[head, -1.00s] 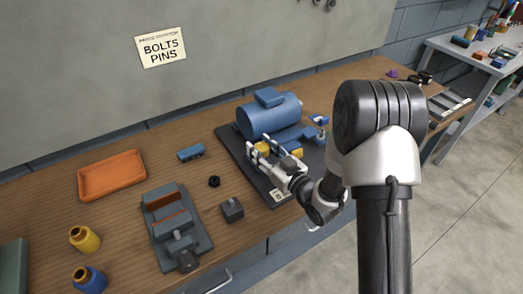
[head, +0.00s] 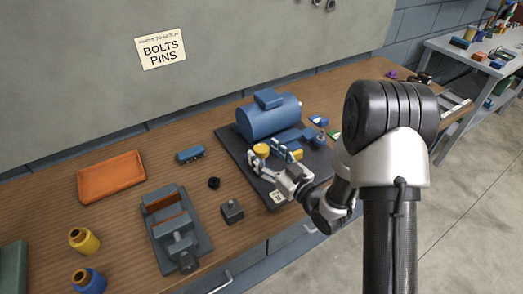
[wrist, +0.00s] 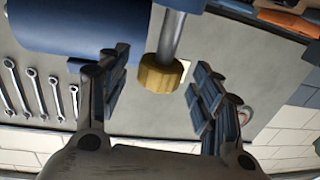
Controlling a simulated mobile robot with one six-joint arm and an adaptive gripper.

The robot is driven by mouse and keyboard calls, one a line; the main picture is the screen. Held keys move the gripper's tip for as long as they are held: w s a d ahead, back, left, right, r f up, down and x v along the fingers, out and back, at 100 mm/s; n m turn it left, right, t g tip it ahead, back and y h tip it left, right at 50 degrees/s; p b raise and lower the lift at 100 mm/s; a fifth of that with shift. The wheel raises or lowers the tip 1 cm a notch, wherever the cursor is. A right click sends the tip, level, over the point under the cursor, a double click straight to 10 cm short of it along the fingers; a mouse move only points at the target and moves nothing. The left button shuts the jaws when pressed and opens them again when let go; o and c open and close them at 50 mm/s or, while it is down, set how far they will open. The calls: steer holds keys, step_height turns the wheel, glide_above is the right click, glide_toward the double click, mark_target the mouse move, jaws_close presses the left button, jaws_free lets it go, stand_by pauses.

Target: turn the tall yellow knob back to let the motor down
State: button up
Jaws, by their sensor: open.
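The tall yellow knob (head: 261,151) stands at the near left of the blue motor (head: 268,120) on a dark base plate (head: 232,147). In the wrist view the yellow knob (wrist: 161,74) is on the end of a grey shaft, between my open fingers, with a gap on each side. My gripper (head: 272,160) is open beside the knob at the front of the motor; its fingers also show in the wrist view (wrist: 160,82). A second yellow part (head: 297,155) shows beside the right finger, partly hidden. The blue motor body (wrist: 75,25) fills the wrist view's upper left.
A grey vise-like block (head: 178,232), a small dark block (head: 232,210), a black nut-like piece (head: 214,183) and a blue part (head: 190,154) lie left of the plate. An orange tray (head: 112,176) is further left. Bare wood lies between them.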

steer(key=v, duration=0.9)
steer(key=shift+s+d, duration=0.2)
steer(key=shift+s, duration=0.1)
steer(key=d+r+m+g+h, duration=0.3)
steer(key=d+r+h, duration=0.5)
steer(key=d+h, duration=0.3)
steer(key=s+a+r+m+g, duration=0.1)
steer(key=s+r+m+g, duration=0.1)
steer(key=s, duration=1)
steer(key=s+r+m+g, duration=0.3)
steer(key=s+g, duration=0.1)
steer(key=s, duration=0.8)
steer(key=shift+a+r+h, duration=0.2)
steer(key=shift+a+h, duration=0.1)
steer(key=shift+a, duration=0.1)
steer(key=shift+s, duration=0.1)
